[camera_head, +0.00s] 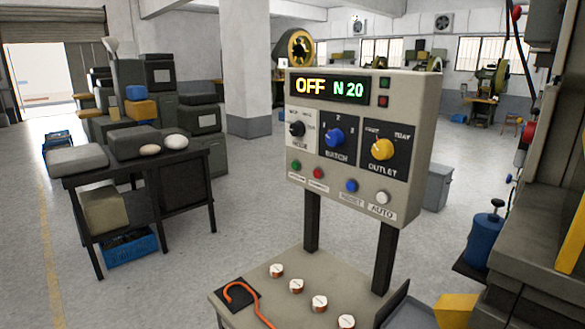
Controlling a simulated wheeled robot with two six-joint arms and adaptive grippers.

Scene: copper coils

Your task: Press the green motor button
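The control panel (400,190) stands on two dark posts above a grey bench. The green button (296,165) is at the lower left of the panel face, with a small label under it too small to read. A red button (318,173) is just to its right, then a blue button (351,186) and a white button (383,197). The display (330,88) reads "OFF N 20". Neither of my grippers is in view, and nothing touches the green button.
A large machine (540,230) with a blue bottle (483,240) stands close on the right. A dark table (130,170) is at left. Open floor lies between.

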